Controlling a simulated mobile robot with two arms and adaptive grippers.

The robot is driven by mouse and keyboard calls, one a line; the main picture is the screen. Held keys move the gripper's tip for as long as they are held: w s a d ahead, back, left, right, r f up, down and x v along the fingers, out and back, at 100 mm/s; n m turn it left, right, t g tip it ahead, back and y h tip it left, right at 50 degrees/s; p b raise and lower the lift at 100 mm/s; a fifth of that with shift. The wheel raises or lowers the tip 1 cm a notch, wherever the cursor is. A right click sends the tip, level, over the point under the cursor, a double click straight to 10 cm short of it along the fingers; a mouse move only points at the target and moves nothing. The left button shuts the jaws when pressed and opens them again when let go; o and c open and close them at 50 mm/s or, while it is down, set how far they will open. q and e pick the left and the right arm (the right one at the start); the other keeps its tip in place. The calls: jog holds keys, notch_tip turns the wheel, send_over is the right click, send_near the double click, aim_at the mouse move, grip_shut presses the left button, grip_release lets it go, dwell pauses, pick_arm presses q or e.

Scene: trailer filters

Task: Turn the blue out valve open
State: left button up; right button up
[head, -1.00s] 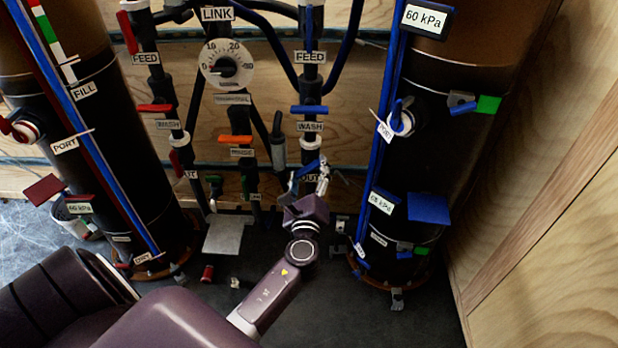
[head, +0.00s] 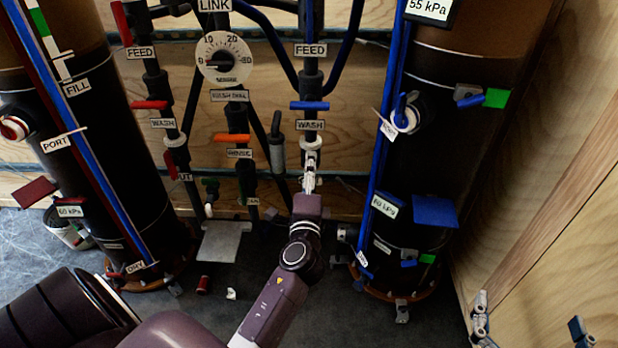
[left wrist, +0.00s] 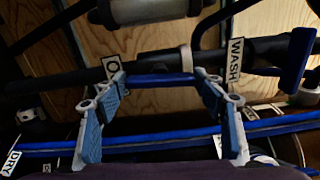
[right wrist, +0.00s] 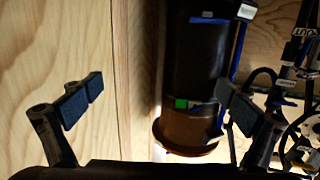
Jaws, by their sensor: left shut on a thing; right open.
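The blue out valve handle (left wrist: 160,79) lies along its dark pipe in the left wrist view, between a partly hidden label starting with "O" (left wrist: 112,68) and the WASH label (left wrist: 235,60). My left gripper (left wrist: 163,88) is shut on this handle, with one finger at each end of it. In the head view my left gripper (head: 309,172) is at the pipe below the WASH label (head: 310,125), and it hides the out handle there. My right gripper (head: 530,325) is open and empty at the lower right. Its spread fingers also show in the right wrist view (right wrist: 158,105).
The blue wash handle (head: 310,105) sits crosswise above the left gripper. A red-handled pipe (head: 150,104) and an orange handle (head: 232,138) are to the left. Dark tanks stand at left (head: 110,170) and right (head: 455,130). A wooden wall (head: 560,180) borders the right.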

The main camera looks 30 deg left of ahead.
pick_arm(q)
jog(key=shift+n, duration=0.7)
pick_arm(e)
jog(key=shift+w+a+r+t+y, duration=0.15)
jog(key=shift+r+t, duration=0.3)
jog(key=shift+r, duration=0.55)
jog(key=shift+w+a+r+t+y, duration=0.1)
jog(key=shift+a+r+t+y, duration=0.25)
jog(key=shift+r, duration=0.6)
jog(key=shift+d, duration=0.15)
pick_arm(q)
jog(key=o, duration=1.2)
jog(key=shift+c, duration=0.2)
jog(key=v, duration=0.7)
jog(key=shift+s, duration=0.25)
jog(key=shift+d, duration=0.1)
